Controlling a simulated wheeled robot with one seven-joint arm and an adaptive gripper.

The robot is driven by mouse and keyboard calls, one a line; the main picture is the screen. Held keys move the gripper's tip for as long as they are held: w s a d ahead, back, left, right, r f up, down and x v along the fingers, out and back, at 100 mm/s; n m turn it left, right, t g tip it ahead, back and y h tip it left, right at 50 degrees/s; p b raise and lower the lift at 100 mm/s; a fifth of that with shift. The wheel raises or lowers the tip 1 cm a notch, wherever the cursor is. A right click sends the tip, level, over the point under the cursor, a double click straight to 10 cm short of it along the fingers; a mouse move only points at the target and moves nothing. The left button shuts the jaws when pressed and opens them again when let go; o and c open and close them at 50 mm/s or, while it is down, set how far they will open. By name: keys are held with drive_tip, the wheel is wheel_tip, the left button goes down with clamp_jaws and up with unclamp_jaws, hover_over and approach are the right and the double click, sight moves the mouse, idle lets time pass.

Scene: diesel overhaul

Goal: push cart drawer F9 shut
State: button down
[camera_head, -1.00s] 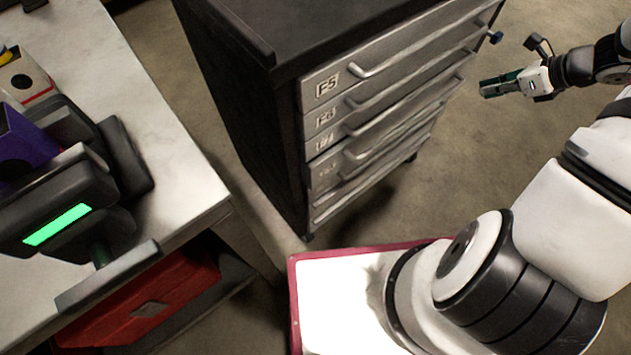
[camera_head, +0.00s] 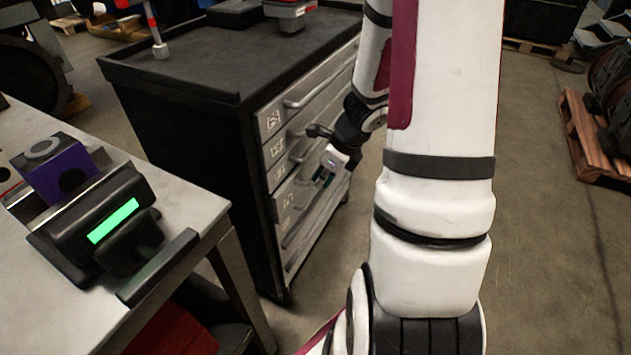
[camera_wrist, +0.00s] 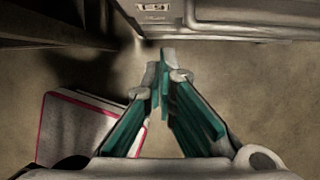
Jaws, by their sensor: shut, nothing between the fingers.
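The dark tool cart (camera_head: 190,150) stands left of my arm in the head view, its grey drawer fronts (camera_head: 270,122) facing right. The drawer labels are too small to read, so I cannot tell which front is F9 or whether it stands out. In the wrist view, my gripper's green-sided fingers (camera_wrist: 165,62) meet at the tips and hold nothing. A drawer front (camera_wrist: 240,22) with a label and handle lies just beyond the tips; contact is unclear.
A workbench (camera_head: 205,205) with a black device showing a green screen (camera_head: 113,221) and a purple box (camera_head: 55,168) stands at the left. Pallets (camera_head: 590,140) stand at far right. Floor between is clear.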

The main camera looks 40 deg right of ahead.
drive_tip(key=w+a+f+b, duration=0.2)
drive_tip(key=w+f, duration=0.4)
idle(0.3)
